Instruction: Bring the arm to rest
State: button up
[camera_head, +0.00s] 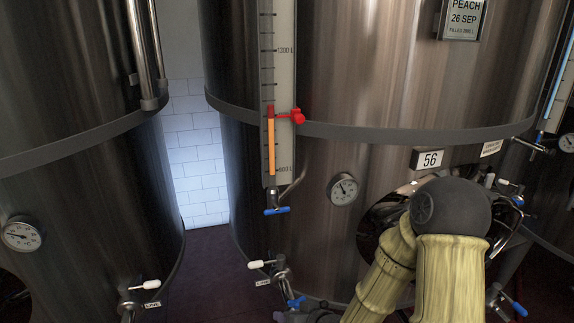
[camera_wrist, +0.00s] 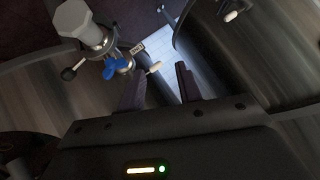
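My gripper (camera_wrist: 158,80) shows in the wrist view with its two dark fingers apart and nothing between them. My arm's pale yellow links and dark joint fill the lower right of the head view, in front of the steel tank (camera_head: 330,230) numbered 56. In the head view the gripper itself cannot be made out clearly at the bottom edge. In the wrist view a valve with a blue handle (camera_wrist: 118,68) lies just left of and beyond the fingers. A white-handled valve (camera_wrist: 154,67) shows beyond the finger gap.
A second tank (camera_head: 80,190) stands at the left, with a gauge (camera_head: 21,233) and a low valve (camera_head: 143,285). Between the tanks is a gap to a white tiled wall (camera_head: 195,150). A level scale with a red clip (camera_head: 297,116) and a dial gauge (camera_head: 342,189) are on the middle tank.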

jog(key=s+d+r+m+g+h+p, duration=0.2)
jog(key=s+d+r+g+h+p, duration=0.2)
jog(key=s+d+r+h, duration=0.3)
jog(key=s+d+r+g, duration=0.1)
jog(key=s+d+r, duration=0.3)
jog(key=d+r, duration=0.2)
jog(key=shift+s+d+r+h+p, duration=0.3)
jog(key=shift+s+d+p, duration=0.1)
jog(key=shift+d, duration=0.4)
